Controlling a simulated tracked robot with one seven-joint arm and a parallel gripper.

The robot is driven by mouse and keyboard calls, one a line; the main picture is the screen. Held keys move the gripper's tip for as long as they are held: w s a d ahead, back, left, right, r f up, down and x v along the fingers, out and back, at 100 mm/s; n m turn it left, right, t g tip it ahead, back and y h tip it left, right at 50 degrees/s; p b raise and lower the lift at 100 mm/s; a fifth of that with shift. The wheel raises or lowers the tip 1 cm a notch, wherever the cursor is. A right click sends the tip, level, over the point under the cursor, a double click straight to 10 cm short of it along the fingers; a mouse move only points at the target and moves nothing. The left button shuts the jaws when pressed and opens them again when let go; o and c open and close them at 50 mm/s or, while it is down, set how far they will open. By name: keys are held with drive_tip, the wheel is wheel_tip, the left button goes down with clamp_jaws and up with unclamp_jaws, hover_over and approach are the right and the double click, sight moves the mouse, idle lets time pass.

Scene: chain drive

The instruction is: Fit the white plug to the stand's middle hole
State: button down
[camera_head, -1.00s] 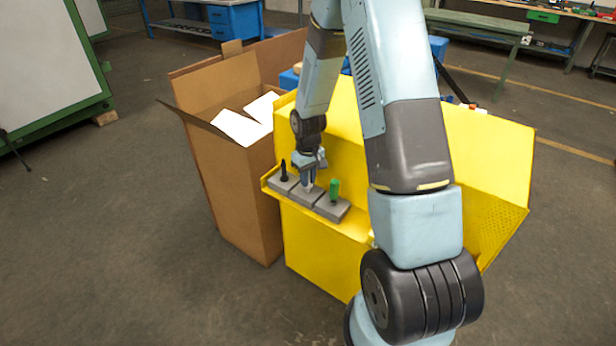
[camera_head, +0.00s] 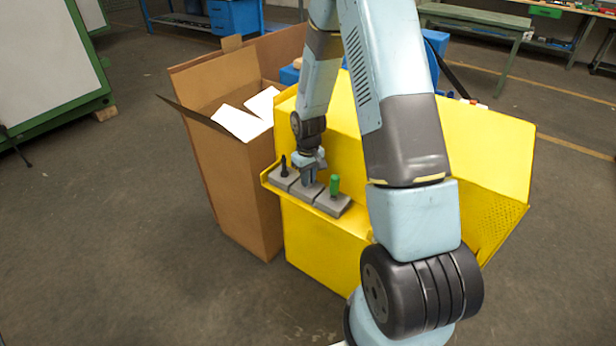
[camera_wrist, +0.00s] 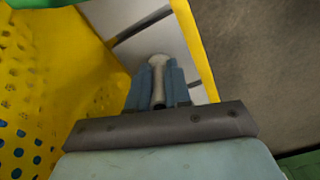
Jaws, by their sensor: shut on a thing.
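The white plug (camera_wrist: 158,64) is between the two blue-grey fingers of my gripper (camera_wrist: 157,78) in the wrist view, against a pale grey surface. In the head view my gripper (camera_head: 309,179) is pointing down over the middle grey block of the stand (camera_head: 305,194), its fingers close to the block's top. The plug is hidden behind the fingers there. The middle hole and the plug's lower end are also hidden, so I cannot tell how deep the plug sits. A black plug (camera_head: 284,168) stands upright in the left block and a green plug (camera_head: 334,186) in the right block.
The stand rests on the ledge of a yellow bin (camera_head: 325,255). An open cardboard box (camera_head: 235,190) stands close on the left. The black and green plugs are close on either side of my gripper. Open floor lies in front.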

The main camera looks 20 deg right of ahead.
drive_tip(key=c, duration=1)
unclamp_jaws()
drive_tip(key=shift+r, duration=0.1)
wheel_tip(320, 180, up, 13)
drive_tip(key=shift+r, duration=0.2)
drive_tip(key=s+r+m+t, duration=0.1)
drive_tip(key=s+r, duration=0.5)
drive_tip(key=r, duration=0.4)
drive_tip(key=s+r+m+t, duration=0.1)
drive_tip(key=s+r+t, duration=0.1)
drive_tip(key=s+r, duration=0.55)
drive_tip(key=s+r+t, duration=0.1)
drive_tip(key=s+r, duration=0.2)
drive_tip(key=s, duration=0.1)
drive_tip(key=s+r+m, duration=0.1)
drive_tip(key=s+r, duration=0.2)
drive_tip(key=s, duration=0.2)
drive_tip(key=s+r+m+t, duration=0.1)
drive_tip(key=s+r, duration=0.2)
drive_tip(key=s, duration=0.2)
drive_tip(key=shift+s+d+r+t, duration=0.15)
drive_tip(key=shift+s+r+t, duration=0.1)
drive_tip(key=shift+r+t, duration=0.05)
